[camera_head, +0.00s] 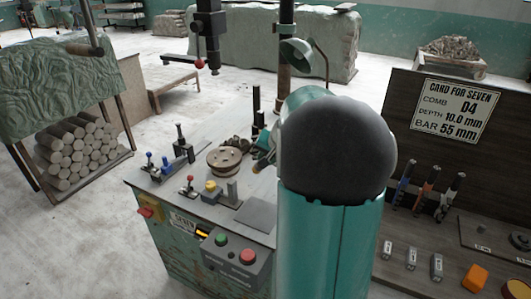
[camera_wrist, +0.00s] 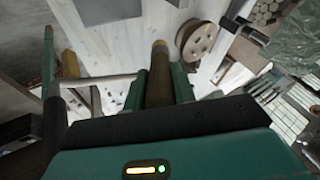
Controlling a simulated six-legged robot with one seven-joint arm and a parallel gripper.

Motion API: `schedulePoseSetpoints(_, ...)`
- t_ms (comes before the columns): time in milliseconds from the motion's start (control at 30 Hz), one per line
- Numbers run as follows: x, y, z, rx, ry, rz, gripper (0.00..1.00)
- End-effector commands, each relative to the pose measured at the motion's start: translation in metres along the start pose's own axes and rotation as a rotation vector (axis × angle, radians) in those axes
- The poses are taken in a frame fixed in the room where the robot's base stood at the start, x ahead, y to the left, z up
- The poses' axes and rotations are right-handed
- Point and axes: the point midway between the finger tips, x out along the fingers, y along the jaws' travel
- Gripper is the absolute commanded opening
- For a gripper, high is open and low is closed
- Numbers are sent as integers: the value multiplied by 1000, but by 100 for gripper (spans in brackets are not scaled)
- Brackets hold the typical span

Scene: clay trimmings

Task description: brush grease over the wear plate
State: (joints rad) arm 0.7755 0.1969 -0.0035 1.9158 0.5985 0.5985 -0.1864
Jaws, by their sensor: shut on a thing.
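A flat grey square plate (camera_head: 257,214), perhaps the wear plate, lies on the front right of the green machine's top. In the wrist view a flat grey plate (camera_wrist: 108,9) shows at the top edge; I cannot tell if it is the same one. My gripper (camera_wrist: 159,82) is shut on a dark brown round-bodied thing with a tan end (camera_wrist: 160,48), likely the brush. Its end points away from my wrist, and I cannot tell whether it touches anything. In the head view my own arm hides most of the gripper and the held thing.
A round brown disc (camera_head: 224,159) lies on the machine top (camera_head: 165,196), and also shows in the wrist view (camera_wrist: 198,42). Small levers (camera_head: 189,184) and a yellow knob (camera_head: 211,187) stand near it. A dark board with tools (camera_head: 428,190) is at right. Bar stock (camera_head: 78,150) is at left.

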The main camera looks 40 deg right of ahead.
Motion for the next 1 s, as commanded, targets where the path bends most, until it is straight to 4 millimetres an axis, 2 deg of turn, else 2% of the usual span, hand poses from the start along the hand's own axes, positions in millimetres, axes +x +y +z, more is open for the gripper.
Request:
schedulePoseSetpoints(167,4,4,7,1,0,-1,3)
schedulePoseSetpoints(600,36,20,24,0,1,-1,3)
schedulePoseSetpoints(1000,40,20,22,-2,1,-2,3)
